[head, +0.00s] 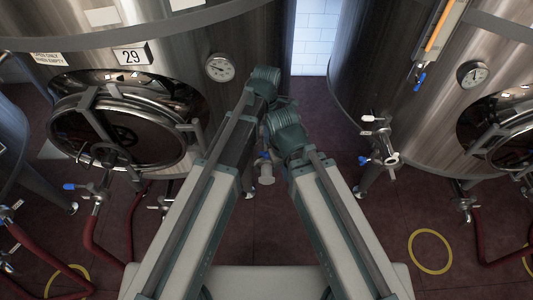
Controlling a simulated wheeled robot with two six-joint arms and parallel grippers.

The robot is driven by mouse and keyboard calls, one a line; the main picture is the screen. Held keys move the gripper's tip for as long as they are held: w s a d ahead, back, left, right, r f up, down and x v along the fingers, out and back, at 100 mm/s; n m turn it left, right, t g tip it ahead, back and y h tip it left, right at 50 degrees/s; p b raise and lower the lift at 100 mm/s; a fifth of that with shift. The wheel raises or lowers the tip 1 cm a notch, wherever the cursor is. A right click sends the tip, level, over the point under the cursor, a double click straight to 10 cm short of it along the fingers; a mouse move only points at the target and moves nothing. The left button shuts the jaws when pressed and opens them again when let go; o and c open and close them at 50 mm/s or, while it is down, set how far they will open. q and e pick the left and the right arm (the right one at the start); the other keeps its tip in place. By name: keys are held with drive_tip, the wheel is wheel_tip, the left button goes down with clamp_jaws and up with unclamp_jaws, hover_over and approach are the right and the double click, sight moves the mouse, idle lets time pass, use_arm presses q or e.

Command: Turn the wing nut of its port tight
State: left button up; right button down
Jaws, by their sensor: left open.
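My two arms reach forward from the bottom centre. My left gripper (284,102) shows only as a small dark part by the end of the left arm, mostly hidden by the arm joints. It is open, and I see nothing held in it. My right gripper is hidden behind its arm. A steel valve port (380,145) with small handles stands out from the right tank. Another pipe port (265,174) with a blue handle shows low between my arms. The wing nuts are too small to tell apart, and I cannot tell which port is meant.
A left tank (185,50) marked 29 has a round hatch (125,130) and a gauge (220,67). A right tank (400,85) has another gauge (473,74). Red hoses (92,235) run over the dark red floor. A yellow ring (430,251) lies at right.

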sight(266, 152)
use_arm(q)
wheel_tip(266, 152, down, 11)
drive_tip(key=b, duration=1)
drive_tip(key=shift+c, duration=0.2)
clamp_jaws()
